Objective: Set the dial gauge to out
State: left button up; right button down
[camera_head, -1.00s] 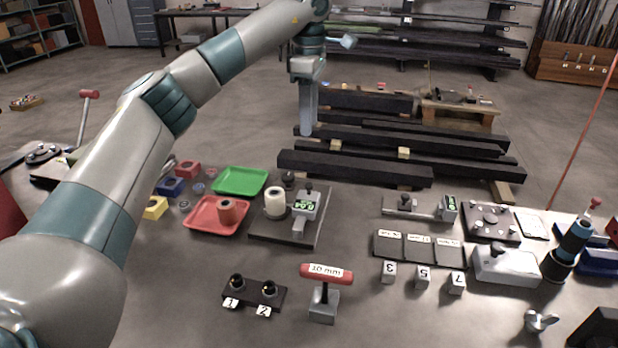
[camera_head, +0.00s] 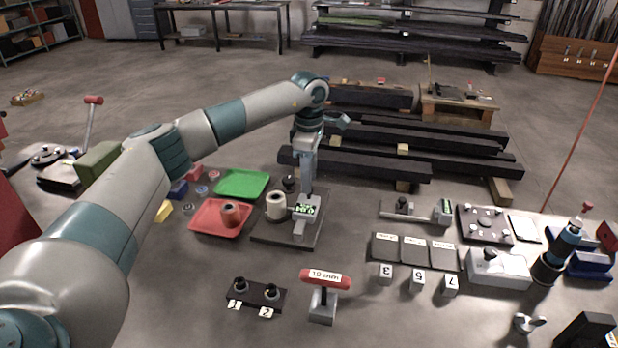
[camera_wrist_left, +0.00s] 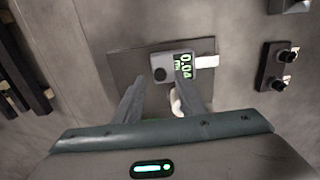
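The dial gauge (camera_head: 305,208) is a grey block with a lit green display on a dark base plate (camera_head: 265,234). In the left wrist view the dial gauge (camera_wrist_left: 172,66) shows what looks like 0.04, with a dark round knob beside the display. A white ring-like cylinder (camera_head: 275,208) stands left of it. My left gripper (camera_head: 307,190) points down just above and behind the gauge. In the left wrist view my left gripper (camera_wrist_left: 160,84) has its two fingers apart with nothing seen held between them. Whether a finger touches the gauge is unclear. My right gripper is not in view.
A red tray (camera_head: 205,229) with a round part and a green tray (camera_head: 232,184) lie left of the plate. A red-handled 10 mm gauge (camera_head: 325,279) and a two-knob block (camera_head: 262,292) stand in front. Dark bars (camera_head: 350,164) lie behind.

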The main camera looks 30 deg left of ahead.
pick_arm(q)
jog(key=shift+f, duration=1.1)
jog(key=shift+c, duration=0.3)
grip_shut()
